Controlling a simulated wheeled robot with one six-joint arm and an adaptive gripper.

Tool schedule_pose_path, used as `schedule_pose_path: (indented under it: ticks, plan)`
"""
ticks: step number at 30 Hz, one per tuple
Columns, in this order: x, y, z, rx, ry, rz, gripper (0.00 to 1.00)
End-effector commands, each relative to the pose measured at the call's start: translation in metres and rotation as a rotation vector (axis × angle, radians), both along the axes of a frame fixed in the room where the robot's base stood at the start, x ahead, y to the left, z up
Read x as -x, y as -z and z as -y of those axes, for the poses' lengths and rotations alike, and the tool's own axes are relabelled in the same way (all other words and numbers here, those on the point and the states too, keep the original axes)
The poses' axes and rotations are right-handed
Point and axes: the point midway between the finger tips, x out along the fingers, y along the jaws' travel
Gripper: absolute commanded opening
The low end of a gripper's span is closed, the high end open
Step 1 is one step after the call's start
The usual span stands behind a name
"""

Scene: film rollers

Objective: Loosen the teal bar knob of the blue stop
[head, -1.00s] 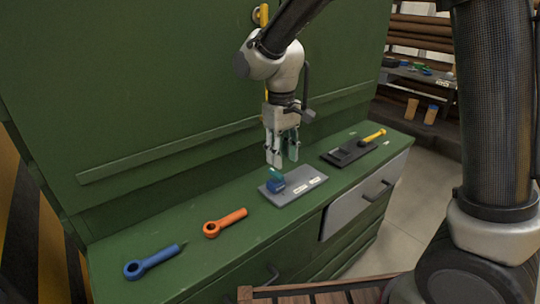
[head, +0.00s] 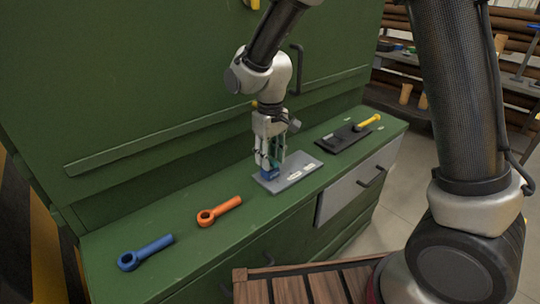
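The blue stop (head: 269,174) sits on a grey plate (head: 296,183) on the green bench. The teal bar knob stands on top of the stop and is mostly hidden behind the fingers of my gripper (head: 269,163). My gripper points down with its fingers around or right beside the knob. I cannot tell whether the fingers touch it or are closed on it.
An orange ring-ended tool (head: 219,211) and a blue ring-ended tool (head: 145,252) lie on the bench to the left. A black plate (head: 342,139) with a yellow-handled tool (head: 367,123) lies to the right. The green cabinet wall (head: 130,90) rises behind.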

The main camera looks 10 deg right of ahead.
Motion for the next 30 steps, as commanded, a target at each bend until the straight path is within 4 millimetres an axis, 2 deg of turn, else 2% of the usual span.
schedule_pose_path:
  ticks: [2,8,20,30]
  plan:
    - [-0.0001,-0.0002,-0.0001,0.000,0.000,0.000,0.38]
    - [-0.0001,-0.0004,-0.0001,0.000,0.000,0.000,0.01]
    - [-0.0001,-0.0006,-0.0001,0.000,-0.035,0.000,0.00]
    - [-0.0002,-0.0007,0.0000,0.000,-0.251,0.000,0.00]
